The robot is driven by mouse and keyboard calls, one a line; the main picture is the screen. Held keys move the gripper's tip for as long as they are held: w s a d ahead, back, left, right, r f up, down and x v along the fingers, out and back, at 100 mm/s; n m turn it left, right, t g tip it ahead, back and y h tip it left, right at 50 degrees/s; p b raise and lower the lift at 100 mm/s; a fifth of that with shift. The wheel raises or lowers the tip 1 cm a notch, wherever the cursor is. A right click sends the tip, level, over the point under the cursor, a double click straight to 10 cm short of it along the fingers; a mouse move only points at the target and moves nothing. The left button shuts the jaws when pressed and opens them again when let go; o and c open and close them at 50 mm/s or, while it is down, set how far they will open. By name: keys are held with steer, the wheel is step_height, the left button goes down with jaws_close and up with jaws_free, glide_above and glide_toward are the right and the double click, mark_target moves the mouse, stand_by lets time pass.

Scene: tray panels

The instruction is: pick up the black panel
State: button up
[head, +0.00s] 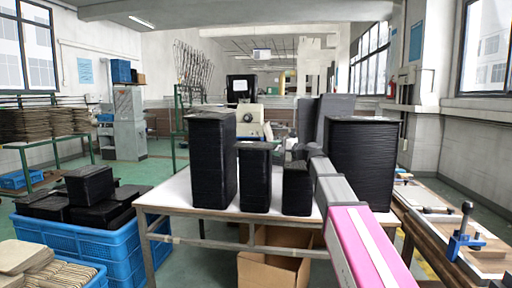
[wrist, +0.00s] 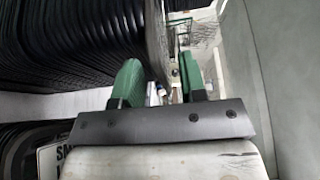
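Several tall stacks of black panels stand on a white-topped table, including a left stack (head: 212,160), a middle stack (head: 255,178), a short stack (head: 297,188) and a wide right stack (head: 362,160). Which panel is meant cannot be told. My gripper (wrist: 160,62) is open, with two green fingers apart. A dark grey panel edge (wrist: 157,35) shows between or just beyond the fingertips; contact cannot be told. Layered black panels (wrist: 70,45) fill the left of the wrist view. In the head view my arm reaches among the right-hand stacks, and its fingers cannot be made out.
The table (head: 185,193) is crowded with stacks. A blue crate (head: 75,240) holding black pieces stands at left. A cardboard box (head: 272,268) is under the table. A side bench (head: 480,262) with a blue-handled clamp (head: 465,232) stands at right.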

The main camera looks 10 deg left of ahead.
jaws_close()
steer(key=shift+r, duration=0.1)
